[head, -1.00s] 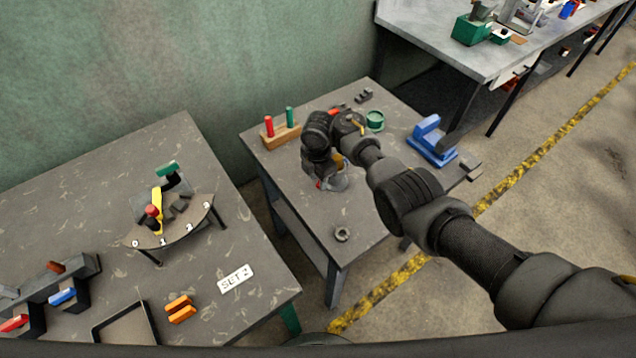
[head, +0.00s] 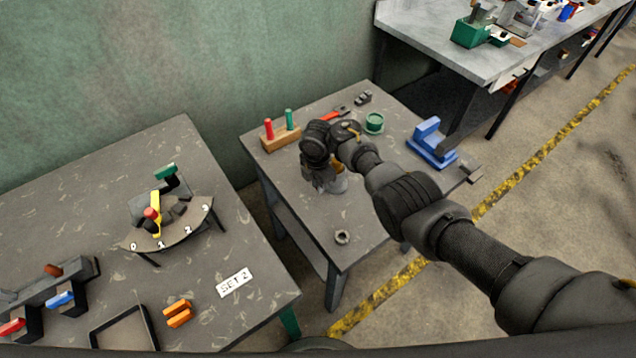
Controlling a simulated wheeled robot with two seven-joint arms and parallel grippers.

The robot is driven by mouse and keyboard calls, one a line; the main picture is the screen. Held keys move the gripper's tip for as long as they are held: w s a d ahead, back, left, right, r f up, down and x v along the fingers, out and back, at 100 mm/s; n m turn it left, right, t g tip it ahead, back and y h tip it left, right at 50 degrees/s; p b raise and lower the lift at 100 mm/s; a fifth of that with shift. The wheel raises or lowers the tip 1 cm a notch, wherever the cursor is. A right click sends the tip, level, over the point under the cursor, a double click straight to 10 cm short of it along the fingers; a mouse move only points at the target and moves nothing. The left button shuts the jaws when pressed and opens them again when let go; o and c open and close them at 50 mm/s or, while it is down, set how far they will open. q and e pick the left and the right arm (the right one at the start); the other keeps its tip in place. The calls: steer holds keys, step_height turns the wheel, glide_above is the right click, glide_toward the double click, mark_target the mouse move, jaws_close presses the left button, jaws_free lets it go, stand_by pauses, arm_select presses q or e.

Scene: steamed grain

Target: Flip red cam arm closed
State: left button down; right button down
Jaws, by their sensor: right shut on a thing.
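My right gripper (head: 326,184) points down over the middle table, at a small grey round fixture (head: 341,184). It is shut on a small part there, which its own body hides. A red bit, which I take for the red cam arm, showed at the fingertips a second ago and is now covered. The arm's angle cannot be seen. My left gripper is not in view.
On the middle table (head: 290,185) stand a wooden block with red and green pegs (head: 281,139), a green ring (head: 374,122), a blue vise (head: 432,142) and a dark nut (head: 342,237). The left table holds a numbered dial stand (head: 190,226) and coloured levers (head: 60,299).

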steer(key=shift+w+d+f+t+h+b, duration=0.15)
steer(key=shift+f+t+h, duration=0.15)
steer(key=shift+h, duration=0.2)
steer(key=shift+d+f+t+h+b, duration=0.1)
steer(key=shift+f+t+h+b, duration=0.05)
steer(key=shift+t+h, duration=0.3)
steer(key=shift+w+d+f+t+h+b, duration=0.15)
steer(key=shift+t+h+b, duration=0.25)
steer(key=shift+h, duration=0.2)
steer(key=shift+w+d+f+t+h+b, duration=0.1)
steer(key=shift+t+h+b, duration=0.2)
steer(key=shift+h, duration=0.25)
steer(key=c, duration=1.4)
jaws_free()
steer(key=shift+c, duration=0.2)
steer(key=shift+s+r, duration=0.1)
steer(key=shift+r, duration=0.05)
steer(key=p+v, duration=0.1)
steer(key=v, duration=0.9)
steer(key=shift+a+r+p, duration=0.2)
steer(key=shift+p, duration=0.2)
steer(key=shift+s, duration=0.1)
